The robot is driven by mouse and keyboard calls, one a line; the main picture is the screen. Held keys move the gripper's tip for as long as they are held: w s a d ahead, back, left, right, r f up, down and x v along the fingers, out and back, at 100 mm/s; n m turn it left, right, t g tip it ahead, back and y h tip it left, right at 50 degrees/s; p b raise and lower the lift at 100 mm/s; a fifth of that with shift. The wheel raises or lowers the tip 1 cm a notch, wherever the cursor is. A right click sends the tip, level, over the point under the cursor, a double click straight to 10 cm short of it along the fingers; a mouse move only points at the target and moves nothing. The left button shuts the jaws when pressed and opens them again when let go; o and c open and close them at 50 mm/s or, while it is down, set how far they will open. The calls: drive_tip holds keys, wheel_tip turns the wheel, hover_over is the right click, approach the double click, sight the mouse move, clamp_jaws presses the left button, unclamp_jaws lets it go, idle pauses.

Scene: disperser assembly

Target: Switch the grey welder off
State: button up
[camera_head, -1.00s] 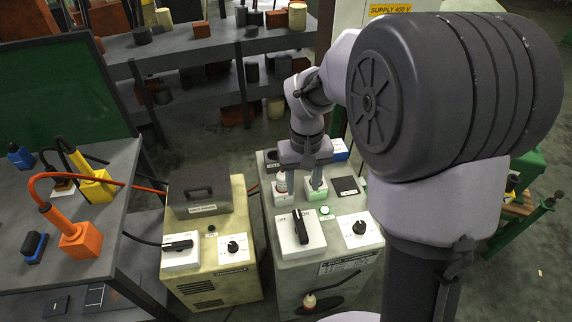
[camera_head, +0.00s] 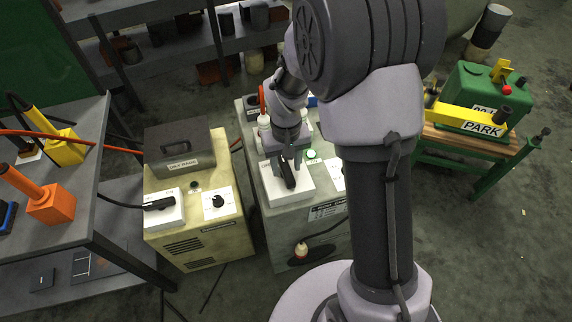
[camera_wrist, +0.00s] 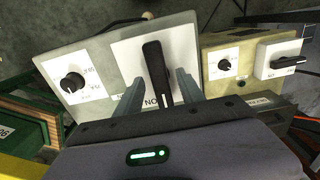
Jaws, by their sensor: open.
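The grey welder (camera_head: 283,228) stands right of the yellow one in the head view. Its white switch plate (camera_head: 273,191) carries a black rotary handle (camera_head: 288,178), which also shows in the wrist view (camera_wrist: 155,65). In the wrist view the handle is nearly lengthwise, and a label reading ON lies upside down by its near end. My gripper (camera_head: 288,160) is over this switch. In the wrist view my gripper (camera_wrist: 160,90) is open, with one finger on each side of the handle. I cannot tell whether the fingers touch it.
The yellow welder (camera_head: 203,235) has its own switch (camera_head: 160,204) and dial. A white dial plate (camera_wrist: 70,80) sits beside the grey welder's switch. A green bench (camera_head: 490,185) marked PARK stands at right. Open floor lies in front.

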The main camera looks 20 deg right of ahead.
clamp_jaws()
drive_tip(key=shift+n, duration=0.3)
drive_tip(key=n+p, duration=0.2)
drive_tip(key=n, duration=0.1)
drive_tip(key=shift+r+p, duration=0.15)
drive_tip(key=shift+p, duration=0.15)
drive_tip(key=n+p, duration=0.3)
drive_tip(key=n, duration=0.2)
drive_tip(key=shift+n, duration=0.3)
drive_tip(key=n+p, duration=0.2)
drive_tip(key=n, duration=0.2)
drive_tip(key=n+p, duration=0.2)
drive_tip(key=n, duration=0.2)
drive_tip(key=shift+n, duration=0.5)
